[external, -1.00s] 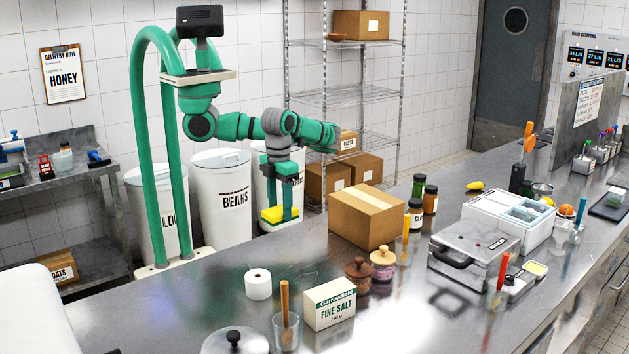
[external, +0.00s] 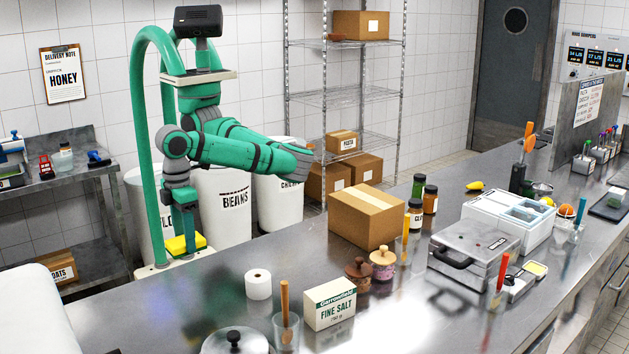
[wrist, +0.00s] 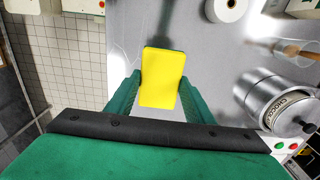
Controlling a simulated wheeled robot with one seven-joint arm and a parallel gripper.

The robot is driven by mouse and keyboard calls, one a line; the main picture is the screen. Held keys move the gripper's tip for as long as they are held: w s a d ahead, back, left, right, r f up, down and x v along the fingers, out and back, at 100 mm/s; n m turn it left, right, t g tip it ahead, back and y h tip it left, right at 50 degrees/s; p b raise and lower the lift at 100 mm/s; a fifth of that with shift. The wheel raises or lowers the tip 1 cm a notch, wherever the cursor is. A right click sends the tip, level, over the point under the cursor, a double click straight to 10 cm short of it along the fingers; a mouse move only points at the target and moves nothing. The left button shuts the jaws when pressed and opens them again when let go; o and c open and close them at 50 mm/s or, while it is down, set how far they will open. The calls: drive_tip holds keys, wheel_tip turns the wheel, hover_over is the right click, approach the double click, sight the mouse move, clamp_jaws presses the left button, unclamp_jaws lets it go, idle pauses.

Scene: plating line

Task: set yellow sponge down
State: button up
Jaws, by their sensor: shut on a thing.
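The yellow sponge (external: 184,244) is held at the end of my arm at the left in the external view, close to the counter's back edge. In the wrist view the sponge (wrist: 162,77) shows its flat yellow face between the two green fingers. My gripper (wrist: 160,92) is shut on it. In the external view my gripper (external: 187,232) points down, partly hidden behind the sponge. The steel counter (external: 200,290) lies beyond and below the sponge in the wrist view. A gap under the sponge cannot be made out.
The counter left of the roll is bare. White bins (external: 226,215) stand behind.

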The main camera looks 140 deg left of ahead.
drive_tip(key=shift+d, duration=0.4)
drive_tip(key=w+d+f, duration=0.2)
drive_tip(key=w+f, duration=0.1)
drive_tip(key=w+d+f, duration=0.2)
drive_tip(key=w+f, duration=0.1)
drive_tip(key=w, duration=0.1)
drive_tip(key=w+d+f, duration=0.2)
drive_tip(key=w+f, duration=0.1)
drive_tip(key=w, duration=0.1)
drive_tip(key=shift+d, duration=0.3)
drive_tip(key=shift+w+d+f, duration=0.15)
drive_tip(key=shift+w+f, duration=0.25)
drive_tip(key=shift+f, duration=1.6)
drive_tip(key=shift+f, duration=0.15)
drive_tip(key=o, duration=1)
